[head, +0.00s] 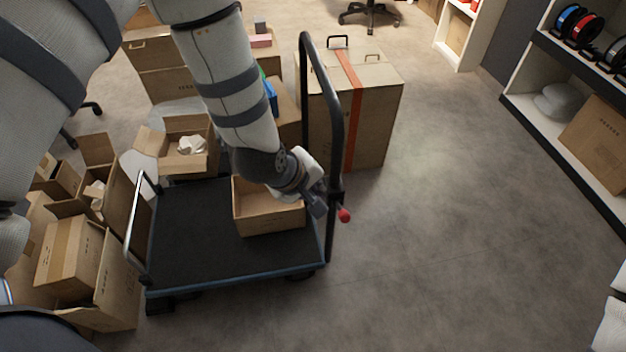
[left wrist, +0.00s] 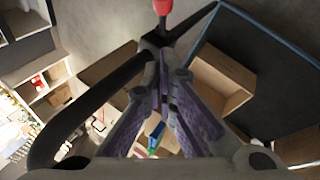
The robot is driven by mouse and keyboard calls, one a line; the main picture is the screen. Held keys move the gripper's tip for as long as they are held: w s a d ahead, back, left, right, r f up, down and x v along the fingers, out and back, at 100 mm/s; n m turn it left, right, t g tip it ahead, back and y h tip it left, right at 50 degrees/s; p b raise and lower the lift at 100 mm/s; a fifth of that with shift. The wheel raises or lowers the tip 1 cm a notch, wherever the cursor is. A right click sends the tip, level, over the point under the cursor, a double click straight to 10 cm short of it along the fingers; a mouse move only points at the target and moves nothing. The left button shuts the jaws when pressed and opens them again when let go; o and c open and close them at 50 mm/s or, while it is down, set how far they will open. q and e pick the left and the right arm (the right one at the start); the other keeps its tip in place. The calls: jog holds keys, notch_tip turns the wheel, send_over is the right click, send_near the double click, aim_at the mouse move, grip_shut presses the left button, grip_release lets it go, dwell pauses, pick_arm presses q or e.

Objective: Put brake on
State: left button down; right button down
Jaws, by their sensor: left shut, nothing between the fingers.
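The brake lever ends in a red knob (head: 344,215) beside the black upright handle (head: 337,120) of the platform cart (head: 185,240). In the left wrist view the red knob (left wrist: 162,7) shows at the top, just beyond the fingertips. My left gripper (head: 320,205) is shut and empty, close to the handle post and just left of the knob. In the left wrist view its fingers (left wrist: 161,62) meet near the black joint on the handle. I cannot tell whether they touch the lever. My right gripper is not in view.
An open carton (head: 270,218) stands on the cart deck under my left arm. A tall carton with orange tape (head: 382,105) stands behind the handle. Open cartons (head: 75,255) crowd the left. A shelf (head: 560,145) stands at the right. The floor (head: 450,220) right of the cart is clear.

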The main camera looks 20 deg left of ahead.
aim_at(341, 210)
pick_arm(q)
jog(key=w+d+f, duration=0.1)
jog(key=d+f, duration=0.2)
jog(key=f, duration=0.2)
jog(key=shift+w+d, duration=0.15)
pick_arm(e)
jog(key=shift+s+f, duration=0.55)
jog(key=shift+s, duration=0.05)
pick_arm(q)
jog(key=shift+b, duration=0.3)
